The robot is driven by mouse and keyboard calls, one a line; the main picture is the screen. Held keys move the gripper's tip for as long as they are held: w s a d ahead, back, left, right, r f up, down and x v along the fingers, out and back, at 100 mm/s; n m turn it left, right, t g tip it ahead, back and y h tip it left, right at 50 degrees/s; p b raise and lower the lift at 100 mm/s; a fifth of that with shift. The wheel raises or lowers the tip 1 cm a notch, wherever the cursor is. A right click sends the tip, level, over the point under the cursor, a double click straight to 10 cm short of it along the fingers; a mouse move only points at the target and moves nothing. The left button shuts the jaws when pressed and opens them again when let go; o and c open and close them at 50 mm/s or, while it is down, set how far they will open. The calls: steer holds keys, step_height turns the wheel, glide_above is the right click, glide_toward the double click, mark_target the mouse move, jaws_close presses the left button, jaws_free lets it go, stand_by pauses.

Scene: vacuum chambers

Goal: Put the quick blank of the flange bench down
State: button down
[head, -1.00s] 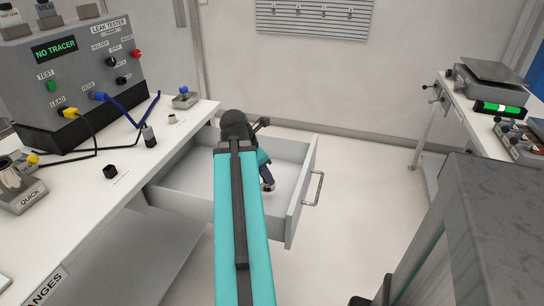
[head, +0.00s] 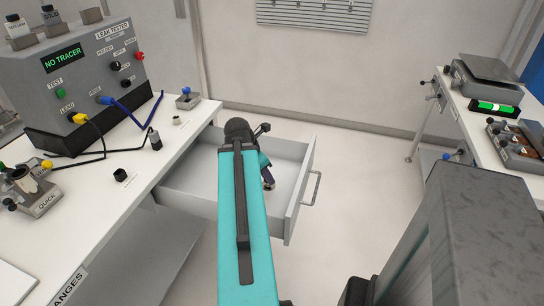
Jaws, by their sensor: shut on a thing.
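My gripper (head: 266,177) hangs at the end of my teal arm, over the open drawer of the flange bench (head: 130,213). Most of it is hidden behind the arm. It is shut on a small piece, taken to be the quick blank (head: 269,186), of which only a little metallic edge shows at the fingertips. I cannot tell whether that piece touches the drawer floor. The grey QUICK fixture (head: 43,201) with yellow and dark knobs stands on the bench top at the left.
The open drawer (head: 296,200) looks empty otherwise. The leak tester (head: 85,75) reads NO TRACER, with blue and yellow cables on the bench. Another bench (head: 470,125) is at the right.

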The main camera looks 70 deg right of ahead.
steer(key=shift+w+d+r+p, duration=0.1)
steer(key=shift+w+d+p, duration=0.05)
steer(key=shift+d+p, duration=0.85)
steer(key=shift+w+d+f+p, duration=0.3)
steer(key=shift+w+d, duration=0.1)
steer(key=shift+d, duration=1.35)
steer(key=shift+w+d+f+p, duration=0.25)
steer(key=shift+w+d, duration=0.2)
steer(key=shift+d, duration=1.25)
steer(key=shift+w+d+f+p, duration=0.2)
steer(key=shift+w+d+p, duration=0.15)
steer(key=shift+d, duration=1.4)
steer(key=shift+f+p, duration=0.4)
steer(key=shift+f, duration=1.35)
steer(key=shift+f, duration=0.1)
steer(key=c, duration=1.5)
jaws_free()
steer(key=shift+o, duration=0.2)
